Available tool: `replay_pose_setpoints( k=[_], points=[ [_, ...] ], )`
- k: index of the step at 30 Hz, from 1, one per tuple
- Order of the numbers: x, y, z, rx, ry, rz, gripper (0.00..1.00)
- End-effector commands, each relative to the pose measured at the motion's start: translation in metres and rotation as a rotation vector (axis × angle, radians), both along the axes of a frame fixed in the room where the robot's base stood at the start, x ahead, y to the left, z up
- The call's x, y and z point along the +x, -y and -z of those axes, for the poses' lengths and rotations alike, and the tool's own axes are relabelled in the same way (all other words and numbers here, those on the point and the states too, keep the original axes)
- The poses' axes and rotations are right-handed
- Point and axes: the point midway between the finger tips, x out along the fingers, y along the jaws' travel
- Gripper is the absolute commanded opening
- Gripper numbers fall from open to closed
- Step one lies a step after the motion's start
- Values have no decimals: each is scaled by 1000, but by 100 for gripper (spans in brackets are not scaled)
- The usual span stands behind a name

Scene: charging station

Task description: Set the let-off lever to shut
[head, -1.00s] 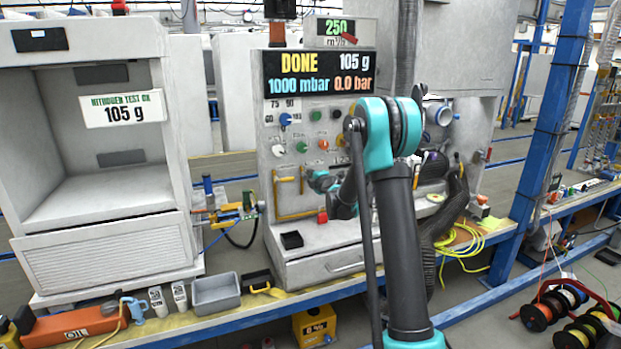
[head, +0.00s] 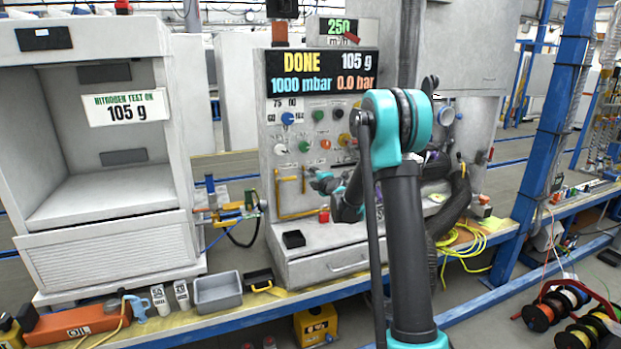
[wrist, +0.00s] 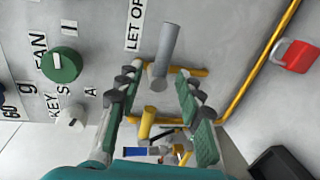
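The let-off label (wrist: 134,24) shows in the wrist view on the grey panel. Beside it a grey cylindrical handle (wrist: 166,52), which looks like the let-off lever, stands over a short yellow pipe. My gripper (wrist: 160,82) is open, its two green-padded fingers spread to either side of the handle's near end, with no clear contact. A yellow cylinder (wrist: 148,122) shows lower between the fingers. In the head view my gripper (head: 316,179) is at the panel front, beside the yellow pipe (head: 303,180). It hides the handle there.
A green knob (wrist: 61,62) and a white key knob (wrist: 71,118) are close to the left finger in the wrist view. A red block (wrist: 297,57) and a long yellow pipe lie to the right. A black tray (head: 293,239) sits below on the panel ledge.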

Motion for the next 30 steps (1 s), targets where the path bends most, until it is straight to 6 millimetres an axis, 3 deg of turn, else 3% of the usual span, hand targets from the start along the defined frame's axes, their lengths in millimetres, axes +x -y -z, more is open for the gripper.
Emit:
replay_pose_setpoints(
  k=[6, 12, 30],
  points=[
    [-45, 14, -9, -1, -1, -1, 37],
    [-72, 21, -15, -1, -1, -2, 37],
    [-89, 23, -17, 21, -22, -6, 37]
  ],
)
